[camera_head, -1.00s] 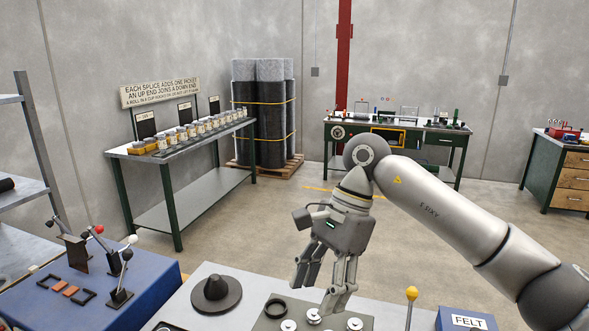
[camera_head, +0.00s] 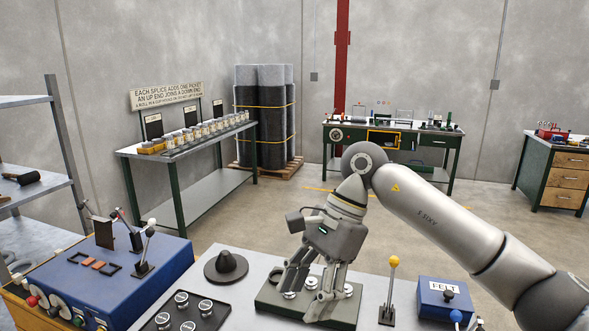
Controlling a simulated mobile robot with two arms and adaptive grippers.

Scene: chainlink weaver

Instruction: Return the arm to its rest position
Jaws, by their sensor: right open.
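My right arm (camera_head: 440,218) comes in from the right and bends down at the wrist. My right gripper (camera_head: 305,292) hangs fingers down above the green plate (camera_head: 272,300) on the grey bench top, its jaws apart. Nothing shows between its fingers. Pale round pieces (camera_head: 347,289) sit on the plate, partly hidden behind the fingers. Whether the fingertips touch the plate I cannot tell. My left gripper is not in view.
On the bench stand a dark hat-shaped piece (camera_head: 227,266), a black tray (camera_head: 160,318) of round pieces, a yellow-knobbed lever (camera_head: 393,262) and a blue FELT box (camera_head: 447,298). A blue lever console (camera_head: 115,280) is at left. Floor beyond is open.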

